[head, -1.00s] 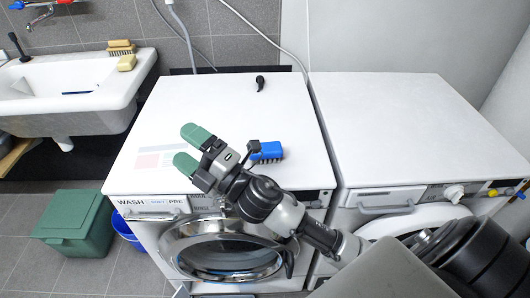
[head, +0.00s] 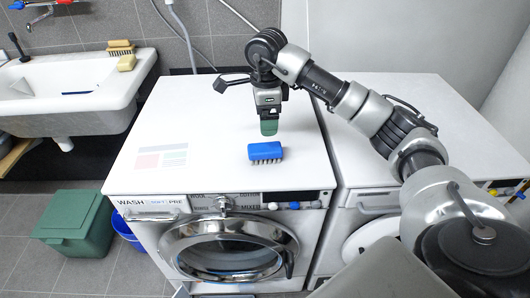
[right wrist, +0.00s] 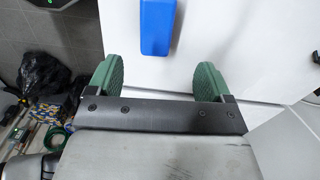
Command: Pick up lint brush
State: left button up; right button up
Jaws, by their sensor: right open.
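The lint brush, a blue-backed brush with pale bristles (head: 265,152), lies on the white top of the washing machine (head: 210,110), near its front edge. My right gripper (head: 268,130) points down just behind the brush in the head view, with green finger pads. In the right wrist view the gripper (right wrist: 153,75) has its fingers wide apart with nothing between them. The blue brush back (right wrist: 158,25) shows beyond the fingertips there, centred between them. My left gripper is not in view.
A second white machine (head: 400,110) stands at the right, under my right arm. A sink (head: 75,95) with a brush (head: 120,47) and soap (head: 127,62) is at the left. A green box (head: 72,222) and blue bucket (head: 122,228) stand on the floor. The machine top left of the brush is clear.

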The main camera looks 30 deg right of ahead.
aim_at(265, 147)
notch_tip(265, 147, down, 5)
jog(key=shift+r, duration=0.15)
jog(key=shift+s+a+f+p, duration=0.15)
jog(key=shift+f+p, duration=0.1)
jog(key=shift+f, duration=1.1)
jog(key=shift+a+f+p, duration=0.15)
jog(key=shift+f+p, duration=0.1)
jog(key=shift+f, duration=1.05)
jog(key=c, duration=1)
jog(key=shift+r, duration=0.1)
jog(key=shift+r, duration=0.55)
notch_tip(265, 147, up, 3)
jog(key=shift+f+b, duration=0.1)
jog(key=shift+b, duration=0.25)
jog(key=s+a+r, duration=0.2)
jog(key=s, duration=0.1)
jog(key=s+a+r, duration=0.2)
jog(key=s, duration=0.1)
jog(key=s+a+r, duration=0.2)
jog(key=s+r, duration=0.1)
jog(key=shift+s+a+b, duration=0.2)
jog(key=shift+s+b, duration=0.1)
jog(key=shift+s, duration=0.1)
